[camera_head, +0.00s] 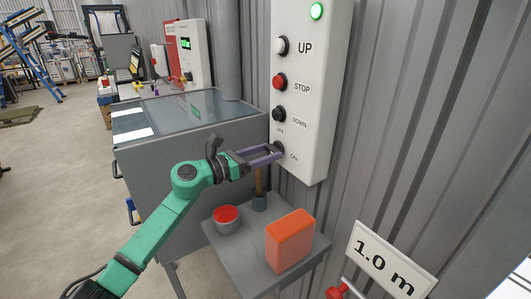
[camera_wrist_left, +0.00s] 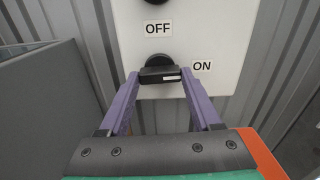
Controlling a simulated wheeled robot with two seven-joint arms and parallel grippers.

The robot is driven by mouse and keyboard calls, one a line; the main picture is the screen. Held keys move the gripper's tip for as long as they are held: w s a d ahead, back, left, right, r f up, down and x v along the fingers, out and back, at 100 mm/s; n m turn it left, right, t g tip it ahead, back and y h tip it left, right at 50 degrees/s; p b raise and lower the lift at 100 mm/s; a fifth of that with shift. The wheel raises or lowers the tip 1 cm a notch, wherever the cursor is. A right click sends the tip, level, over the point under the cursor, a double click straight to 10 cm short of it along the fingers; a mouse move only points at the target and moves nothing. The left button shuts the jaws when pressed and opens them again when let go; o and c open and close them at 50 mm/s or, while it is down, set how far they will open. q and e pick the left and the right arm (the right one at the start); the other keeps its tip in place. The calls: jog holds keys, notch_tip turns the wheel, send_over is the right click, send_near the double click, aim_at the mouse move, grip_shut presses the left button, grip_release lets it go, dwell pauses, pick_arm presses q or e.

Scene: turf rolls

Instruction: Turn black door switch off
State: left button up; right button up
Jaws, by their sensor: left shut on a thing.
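The black door switch (camera_wrist_left: 158,62) is a rotary knob low on a white control panel (camera_head: 313,130). In the left wrist view its bar lies roughly level, with a white mark toward the right side. An OFF label (camera_wrist_left: 158,29) is above it and an ON label (camera_wrist_left: 202,66) is to its right. My left gripper (camera_wrist_left: 160,77) is shut on the knob's bar, one purple finger at each end. In the head view the left gripper (camera_head: 278,151) reaches the panel's lower left and partly hides the switch.
UP (camera_head: 281,45), STOP (camera_head: 280,82) and DOWN (camera_head: 279,113) buttons sit above the switch, under a lit green lamp (camera_head: 316,11). Below are a small grey table with an orange box (camera_head: 289,241) and a red-filled can (camera_head: 227,219). A grey cabinet (camera_head: 160,158) stands left.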

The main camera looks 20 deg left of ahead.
pick_arm(q)
jog(key=n+p, duration=0.1)
jog(key=n, duration=0.3)
jog(key=shift+r+p, duration=0.2)
jog(key=shift+p, duration=0.2)
jog(key=n+p, duration=0.2)
jog(key=n, duration=0.2)
jog(key=shift+n, duration=0.4)
jog(key=n+p, duration=0.3)
jog(key=n, duration=0.2)
jog(key=shift+p, duration=0.4)
jog(key=shift+n+p, duration=0.95)
jog(key=shift+n, duration=0.85)
jog(key=shift+f, duration=0.1)
jog(key=o, duration=1.4)
